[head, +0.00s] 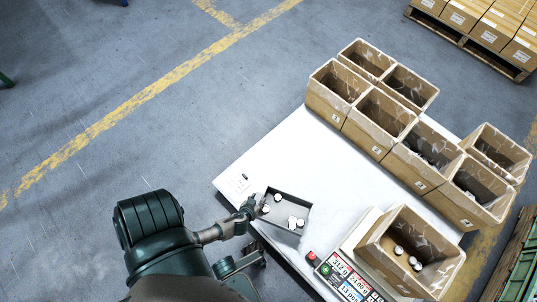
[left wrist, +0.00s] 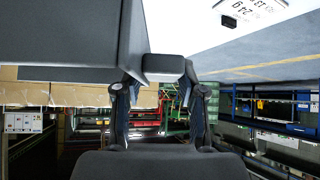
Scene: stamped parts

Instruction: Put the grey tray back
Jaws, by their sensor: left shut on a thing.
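The grey tray (head: 284,208) is a shallow open tray at the near left part of the white table, with several small white round parts in it. My left gripper (head: 249,208) is shut on the tray's handle at its left end. In the left wrist view the fingers (left wrist: 158,82) close around the grey handle block (left wrist: 165,66), and the tray's wall (left wrist: 70,70) fills the upper left. The tray's underside contact with the table cannot be told.
The white table (head: 270,160) has free room behind the tray. Several open cardboard boxes (head: 378,118) stand along its far right side. A box with white parts (head: 410,250) stands on a scale with a display (head: 345,278) at the near right. A red button (head: 311,256) is near the tray.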

